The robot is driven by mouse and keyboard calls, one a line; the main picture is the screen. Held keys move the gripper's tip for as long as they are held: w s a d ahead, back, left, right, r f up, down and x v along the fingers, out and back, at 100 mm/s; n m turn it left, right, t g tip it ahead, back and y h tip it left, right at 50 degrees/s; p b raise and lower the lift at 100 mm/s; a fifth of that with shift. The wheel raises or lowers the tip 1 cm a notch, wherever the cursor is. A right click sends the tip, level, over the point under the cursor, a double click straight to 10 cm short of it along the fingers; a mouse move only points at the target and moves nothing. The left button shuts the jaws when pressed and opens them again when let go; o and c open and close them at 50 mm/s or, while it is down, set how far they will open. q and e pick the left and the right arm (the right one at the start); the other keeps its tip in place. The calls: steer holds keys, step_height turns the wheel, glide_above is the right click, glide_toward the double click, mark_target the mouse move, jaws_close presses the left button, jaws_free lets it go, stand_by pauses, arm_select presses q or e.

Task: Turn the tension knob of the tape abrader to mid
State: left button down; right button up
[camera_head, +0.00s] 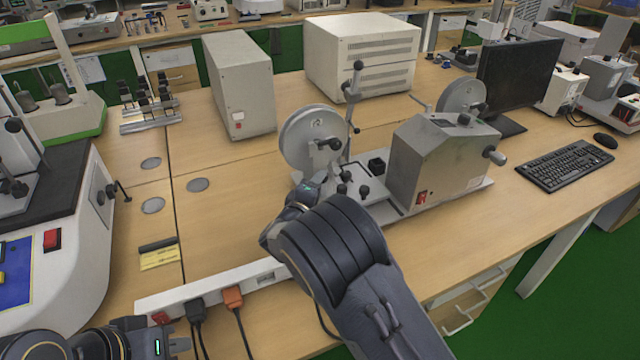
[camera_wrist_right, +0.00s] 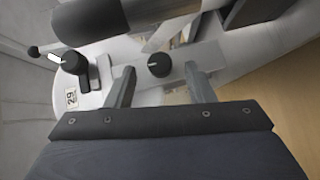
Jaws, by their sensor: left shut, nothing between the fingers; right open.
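The tape abrader (camera_head: 440,160) stands on the bench, a grey housing with two reels on a base plate. In the right wrist view a small round black knob (camera_wrist_right: 158,65) with a white mark sits between the fingers of my open right gripper (camera_wrist_right: 159,69), with a gap on each side. The white mark lies near horizontal. A second black knob (camera_wrist_right: 75,63) with a white pointer is to the left, above a label. No lettering names either knob. In the head view my right forearm hides most of the right gripper. My left gripper (camera_head: 181,345) is shut and empty at lower left.
A levered post (camera_head: 354,95) rises beside the left reel (camera_head: 310,138). A power strip (camera_head: 215,290) with plugged cords lies along the front edge. A white machine (camera_head: 70,230) is at left, a monitor (camera_head: 520,80) and keyboard (camera_head: 565,165) at right. The bench left of the abrader is mostly clear.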

steer(key=shift+x, duration=1.1)
steer(key=shift+c, duration=0.3)
steer(key=c, duration=0.9)
steer(key=shift+r+p, duration=0.2)
steer(key=shift+p, duration=0.3)
steer(key=shift+c, duration=0.2)
steer(key=m+g+y+p, duration=0.1)
steer(key=p, duration=0.4)
steer(key=m+g+y+p, duration=0.1)
steer(key=m+p, duration=0.1)
steer(key=p, duration=0.2)
steer(key=shift+d+r+g+y+p, duration=0.2)
steer(key=shift+r+g+y+p, duration=0.1)
steer(key=shift+r+g+p, duration=0.1)
steer(key=shift+f+m+g+y+p, duration=0.2)
steer(key=shift+m+g+y+p, duration=0.3)
steer(key=shift+p, duration=0.5)
